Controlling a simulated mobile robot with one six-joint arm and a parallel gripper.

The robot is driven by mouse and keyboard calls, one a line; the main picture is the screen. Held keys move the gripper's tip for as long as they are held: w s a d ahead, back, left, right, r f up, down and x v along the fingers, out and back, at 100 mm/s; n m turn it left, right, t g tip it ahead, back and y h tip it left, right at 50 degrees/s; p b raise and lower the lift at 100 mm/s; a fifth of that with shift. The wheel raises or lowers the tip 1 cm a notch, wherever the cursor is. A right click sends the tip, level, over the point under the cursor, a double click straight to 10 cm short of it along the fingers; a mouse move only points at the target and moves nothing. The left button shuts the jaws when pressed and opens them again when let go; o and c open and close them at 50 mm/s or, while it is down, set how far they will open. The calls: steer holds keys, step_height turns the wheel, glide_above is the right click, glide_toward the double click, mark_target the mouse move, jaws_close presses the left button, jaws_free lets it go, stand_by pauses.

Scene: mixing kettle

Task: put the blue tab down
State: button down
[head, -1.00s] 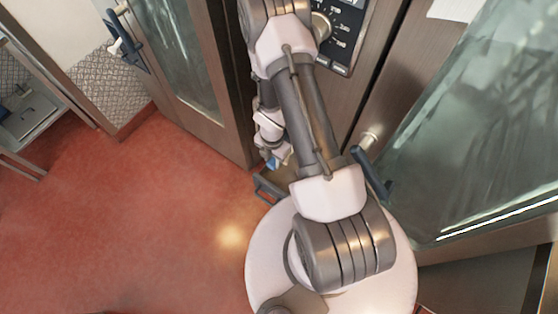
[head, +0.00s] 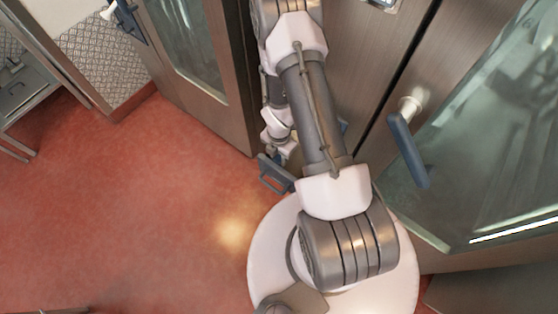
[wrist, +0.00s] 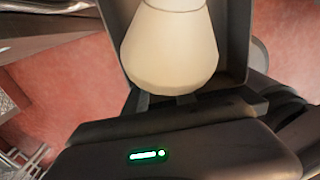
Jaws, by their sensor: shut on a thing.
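My gripper (head: 284,152) hangs low beside my arm, close to the dark cabinet front and above the red floor. No blue tab can be made out at the fingertips in either current view. A dark grey-blue frame (head: 275,173) with an opening shows just below my gripper.
A door with a blue handle (head: 408,150) stands close on the right. Another glazed door (head: 185,45) is at the upper left. The red floor (head: 130,210) is clear on the left.

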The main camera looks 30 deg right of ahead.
steer(key=shift+r, duration=0.15)
steer(key=shift+f+b, duration=0.4)
steer(key=shift+f, duration=0.25)
steer(key=c, duration=1)
jaws_free()
steer(key=shift+r, duration=0.1)
step_height(320, 180, up, 13)
steer(key=p, duration=1.3)
step_height(320, 180, up, 29)
steer(key=m+t+h, duration=0.1)
steer(key=m+t, duration=0.2)
steer(key=m, duration=1)
glide_above(279, 158)
steer(key=w+a, duration=0.3)
steer(key=w, duration=0.1)
steer(key=s+a+r+m+t+y, duration=0.1)
steer(key=s+a+r+m, duration=0.3)
steer(key=s+r, duration=0.1)
steer(key=s+a+r+m+t+y, duration=0.1)
steer(key=s+a+r+m, duration=0.2)
steer(key=s+r+m, duration=0.2)
steer(key=s+a+r+m+y, duration=0.1)
steer(key=s+a+r+m, duration=0.3)
steer(key=r, duration=0.3)
steer(key=shift+s+a+t, duration=0.35)
steer(key=shift+s+t, duration=0.05)
steer(key=shift+s, duration=0.3)
